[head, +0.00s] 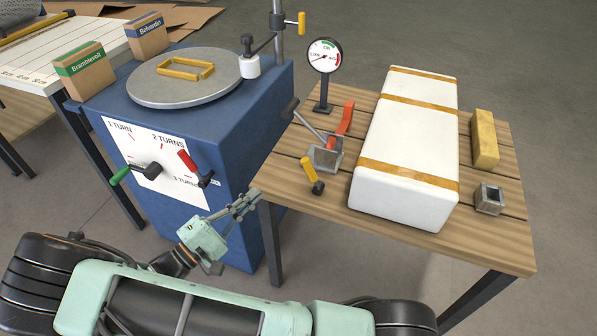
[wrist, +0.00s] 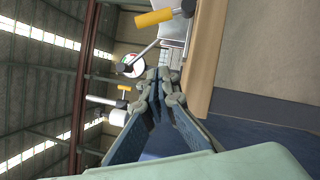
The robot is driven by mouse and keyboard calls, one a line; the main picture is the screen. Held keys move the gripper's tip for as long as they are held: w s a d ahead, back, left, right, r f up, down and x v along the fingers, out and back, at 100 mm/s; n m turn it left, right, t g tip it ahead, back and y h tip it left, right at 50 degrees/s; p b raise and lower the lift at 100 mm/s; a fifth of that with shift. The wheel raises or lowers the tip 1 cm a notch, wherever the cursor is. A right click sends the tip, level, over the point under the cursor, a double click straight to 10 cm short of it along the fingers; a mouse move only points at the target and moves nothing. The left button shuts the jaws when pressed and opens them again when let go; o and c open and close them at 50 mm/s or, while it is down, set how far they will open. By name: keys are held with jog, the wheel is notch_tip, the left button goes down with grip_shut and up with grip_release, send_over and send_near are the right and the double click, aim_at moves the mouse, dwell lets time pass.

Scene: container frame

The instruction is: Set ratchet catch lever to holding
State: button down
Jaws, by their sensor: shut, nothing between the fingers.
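On the wooden table stands a grey metal tensioner block (head: 325,158) with a long red lever (head: 345,118) tilted up and a grey rod with a dark knob. At its front left is a small yellow-handled lever (head: 308,170) on a dark pivot, tilted up to the left. The frames do not label which is the ratchet catch lever. The yellow handle also shows at the top of the wrist view (wrist: 153,18). My gripper (head: 250,200) is shut and empty, left of the table corner and before the blue cabinet, apart from both levers. Its closed fingertips (wrist: 166,75) point forward in the wrist view.
The blue cabinet (head: 240,140) has a turntable (head: 185,77), a green-handled crank (head: 120,176) and a red-handled lever (head: 188,161). A gauge (head: 325,56) stands behind the tensioner. A strapped white box (head: 405,150) fills the table's middle, with a yellow block (head: 485,138) on its right.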

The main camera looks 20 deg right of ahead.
aim_at(304, 167)
jog(key=b+x, duration=0.1)
jog(key=x, duration=0.8)
jog(key=shift+d+b, duration=0.3)
jog(key=shift+s+d+r, duration=0.3)
jog(key=shift+s+d, duration=0.05)
jog(key=shift+d, duration=0.15)
jog(key=shift+s+d+r, duration=0.3)
jog(key=shift+s+d, duration=0.1)
jog(key=shift+d, duration=0.05)
jog(key=shift+s+d+r+b, duration=0.3)
jog(key=shift+s+d, duration=0.1)
jog(key=shift+s+d+r+m+g+p, duration=0.2)
jog(key=shift+r+m+g+p, duration=0.15)
jog(key=shift+m+p, duration=0.25)
jog(key=shift+s+d+r+m+g+y+p, duration=0.2)
jog(key=shift+d+r+m+y+p, duration=0.15)
jog(key=shift+m+p, duration=0.25)
jog(key=shift+s+d+r+m+g+y+p, duration=0.15)
jog(key=shift+s+d+r+m+y+p, duration=0.2)
jog(key=shift+m, duration=0.35)
jog(key=m, duration=0.1)
jog(key=s+d+m+y, duration=0.1)
jog(key=d+m+p, duration=0.1)
jog(key=shift+s+r+m+g, duration=0.15)
jog(key=shift+r+m+g, duration=0.15)
jog(key=shift+s+d, duration=0.2)
jog(key=shift+d, duration=0.05)
jog(key=shift+d+r, duration=0.1)
jog(key=shift+d, duration=0.05)
